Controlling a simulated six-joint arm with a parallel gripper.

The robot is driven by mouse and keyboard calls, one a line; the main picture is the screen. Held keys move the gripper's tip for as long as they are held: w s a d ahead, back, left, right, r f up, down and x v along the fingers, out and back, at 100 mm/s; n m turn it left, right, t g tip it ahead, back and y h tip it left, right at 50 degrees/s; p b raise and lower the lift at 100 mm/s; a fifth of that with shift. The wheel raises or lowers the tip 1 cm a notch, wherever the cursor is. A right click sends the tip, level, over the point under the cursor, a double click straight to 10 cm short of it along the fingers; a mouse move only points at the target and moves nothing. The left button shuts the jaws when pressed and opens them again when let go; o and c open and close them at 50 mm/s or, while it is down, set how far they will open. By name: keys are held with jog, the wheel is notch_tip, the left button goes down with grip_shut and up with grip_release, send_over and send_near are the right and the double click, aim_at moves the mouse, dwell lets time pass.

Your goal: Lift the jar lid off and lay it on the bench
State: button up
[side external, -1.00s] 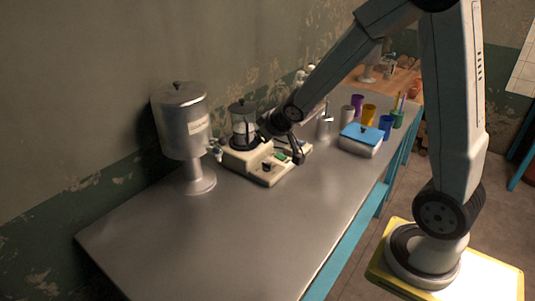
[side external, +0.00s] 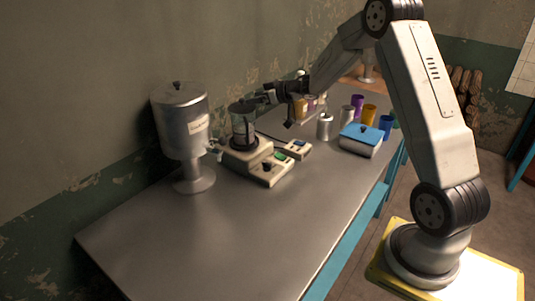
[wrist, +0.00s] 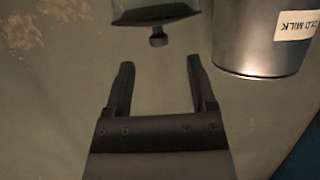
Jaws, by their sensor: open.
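The glass jar (side external: 243,128) stands on the pale machine (side external: 247,157) on the bench, with its dark lid (side external: 241,105) on top. In the wrist view the lid (wrist: 155,15) is at the top edge, with its small knob (wrist: 158,38) pointing down in the picture. My gripper (side external: 266,97) is at about lid height, just right of the jar. In the wrist view its two fingers (wrist: 160,68) are open with nothing between them. The knob lies in line with the gap, beyond the fingertips and apart from them.
A metal cold milk container (side external: 184,125) on a pedestal stands left of the jar; it also shows at upper right in the wrist view (wrist: 262,45). A metal canister (side external: 325,127), a blue-lidded box (side external: 361,140) and coloured cups (side external: 369,115) stand to the right. The front bench surface (side external: 200,245) is clear.

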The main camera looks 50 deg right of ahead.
aim_at(238, 105)
jog(key=shift+x, duration=1.25)
jog(key=shift+f, duration=0.1)
jog(key=shift+x, duration=2.6)
grip_shut()
